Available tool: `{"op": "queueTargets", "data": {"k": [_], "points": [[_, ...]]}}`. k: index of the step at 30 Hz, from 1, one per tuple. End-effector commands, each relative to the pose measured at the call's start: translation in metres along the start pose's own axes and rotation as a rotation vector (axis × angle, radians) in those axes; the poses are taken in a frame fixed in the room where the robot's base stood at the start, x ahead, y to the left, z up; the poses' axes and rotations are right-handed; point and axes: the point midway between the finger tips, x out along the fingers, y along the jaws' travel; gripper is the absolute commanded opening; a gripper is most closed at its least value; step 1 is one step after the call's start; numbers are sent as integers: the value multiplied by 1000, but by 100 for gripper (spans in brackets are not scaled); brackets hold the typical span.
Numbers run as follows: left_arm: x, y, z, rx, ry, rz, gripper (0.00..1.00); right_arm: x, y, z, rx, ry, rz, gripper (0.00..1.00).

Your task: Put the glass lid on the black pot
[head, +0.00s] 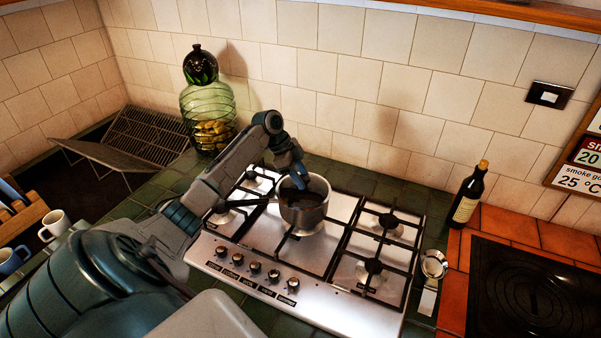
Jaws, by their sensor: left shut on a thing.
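A pot (303,215) stands on the gas hob; its outside looks shiny steel, not black, and its top looks dark inside the rim. A long black handle (246,202) points left from it. My left gripper (298,182) reaches in from the left and points down at the top of the pot, shut. The glass lid does not show clearly; what the fingertips hold is small and dark against the pot's top. I cannot tell whether the lid touches the rim. My right gripper is not in view.
The steel hob (285,252) has black grates and front knobs. A dark bottle (467,197) stands at right, beside a black cooktop (530,298). A green glass jar (208,120) and a wire rack (140,140) are at back left. A white mug (55,224) is at left.

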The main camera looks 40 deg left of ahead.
Motion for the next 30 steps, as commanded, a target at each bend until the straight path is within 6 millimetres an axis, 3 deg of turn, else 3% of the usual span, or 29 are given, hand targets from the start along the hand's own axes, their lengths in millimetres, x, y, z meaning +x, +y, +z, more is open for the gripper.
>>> {"op": "queueTargets", "data": {"k": [6, 7, 10, 22, 30], "points": [[-1, 0, 0, 1, 1, -1, 12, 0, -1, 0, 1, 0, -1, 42], [-1, 0, 0, 1, 1, -1, 43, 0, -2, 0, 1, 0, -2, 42], [-1, 0, 0, 1, 0, -1, 63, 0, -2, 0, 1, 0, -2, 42], [-7, 0, 1, 0, 0, -1, 63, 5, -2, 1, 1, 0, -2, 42], [-56, -1, 2, 2, -2, -5, 63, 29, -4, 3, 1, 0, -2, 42]]}}
